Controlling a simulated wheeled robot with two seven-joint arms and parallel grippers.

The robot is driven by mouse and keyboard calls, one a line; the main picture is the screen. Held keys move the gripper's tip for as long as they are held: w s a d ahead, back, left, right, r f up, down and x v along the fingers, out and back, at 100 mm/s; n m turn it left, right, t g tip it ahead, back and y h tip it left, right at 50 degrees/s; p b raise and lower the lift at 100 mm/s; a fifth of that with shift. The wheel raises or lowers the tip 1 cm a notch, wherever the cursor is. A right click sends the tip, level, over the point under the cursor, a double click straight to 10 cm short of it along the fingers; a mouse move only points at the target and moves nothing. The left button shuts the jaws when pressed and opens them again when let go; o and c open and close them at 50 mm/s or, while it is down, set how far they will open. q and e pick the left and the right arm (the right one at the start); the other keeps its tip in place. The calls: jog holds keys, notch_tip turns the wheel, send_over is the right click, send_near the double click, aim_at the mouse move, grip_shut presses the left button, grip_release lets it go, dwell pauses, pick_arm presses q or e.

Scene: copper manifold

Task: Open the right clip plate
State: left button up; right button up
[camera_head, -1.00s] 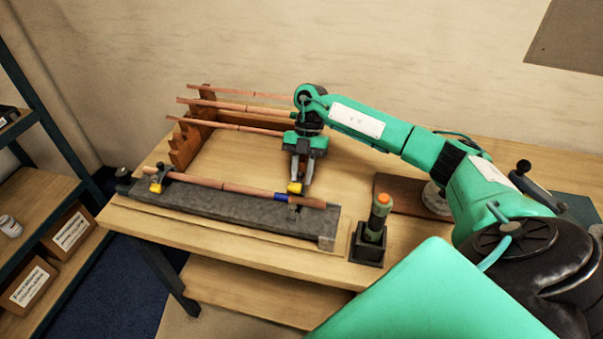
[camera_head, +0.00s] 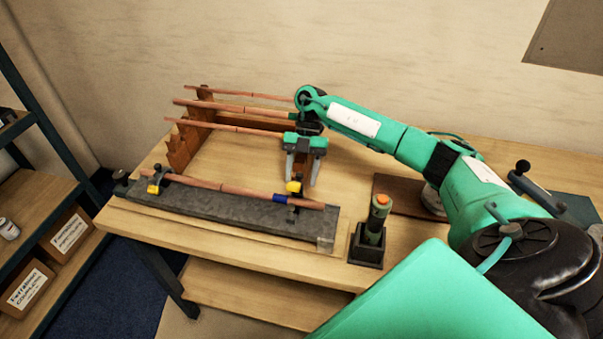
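A copper tube (camera_head: 225,187) with a blue band (camera_head: 281,198) lies along the grey stone-like fixture block (camera_head: 215,206). The right clip plate (camera_head: 293,187), with a yellow tab and dark parts, stands at the tube's right end. The left clip (camera_head: 153,188), also with a yellow tab, is at the tube's left end. My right gripper (camera_head: 301,183) is open just behind and above the right clip. Its fingers point down, spread apart, and the yellow tab is by the left fingertip. Whether they touch, and the clip's exact angle, I cannot tell. My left gripper is out of view.
Several copper tubes (camera_head: 232,107) rest on a wooden rack (camera_head: 180,150) behind. A torch-like tool with an orange top (camera_head: 380,205) stands in a black holder (camera_head: 366,248) to the right. Free tabletop lies between rack and block.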

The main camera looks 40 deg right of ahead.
jog(key=p+v, duration=0.1)
jog(key=v, duration=0.5)
jog(key=shift+p, duration=0.4)
dwell(0.3)
jog(key=shift+r, duration=0.1)
